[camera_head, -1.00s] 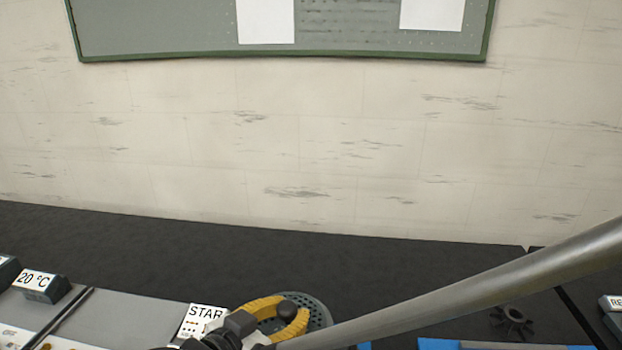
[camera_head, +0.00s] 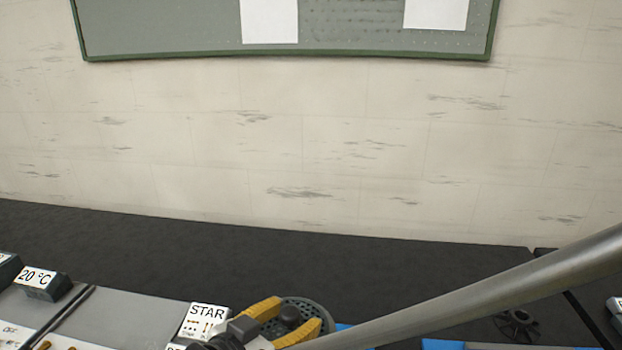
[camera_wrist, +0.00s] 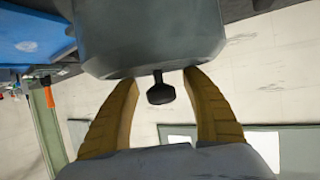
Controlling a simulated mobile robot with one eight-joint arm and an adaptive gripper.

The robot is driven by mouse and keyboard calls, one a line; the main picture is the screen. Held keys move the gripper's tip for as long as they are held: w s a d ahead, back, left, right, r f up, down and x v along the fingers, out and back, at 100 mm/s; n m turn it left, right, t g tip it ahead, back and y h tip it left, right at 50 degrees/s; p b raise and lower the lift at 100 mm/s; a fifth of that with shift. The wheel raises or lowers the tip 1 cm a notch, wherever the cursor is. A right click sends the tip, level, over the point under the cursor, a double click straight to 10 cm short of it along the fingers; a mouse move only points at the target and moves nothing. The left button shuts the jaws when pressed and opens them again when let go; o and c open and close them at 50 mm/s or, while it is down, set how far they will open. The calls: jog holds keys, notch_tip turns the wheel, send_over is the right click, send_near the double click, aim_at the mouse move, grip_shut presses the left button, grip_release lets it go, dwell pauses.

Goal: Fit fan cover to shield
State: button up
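A round dark-grey perforated disc (camera_head: 318,309), which looks like the fan cover, lies at the bottom middle of the head view, partly behind my fingers. A dark knob (camera_head: 290,314) shows in front of it. My gripper (camera_head: 294,318) has two yellow fingers spread on either side of this knob. The wrist view shows the fingers apart, with a gap on both sides of a dark stub (camera_wrist: 160,92). A large grey body (camera_wrist: 150,35) hides the fingertips there; I cannot tell what it is. I cannot clearly make out the shield.
A sign reading "STAR" (camera_head: 206,318) and a "20 °C" block (camera_head: 42,283) stand on a grey panel at left. A small black round part (camera_head: 517,324) lies at right, by a blue edge (camera_head: 460,344). The dark surface behind is clear up to the wall.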

jog(key=v, duration=1.2)
jog(key=shift+s+a, duration=0.1)
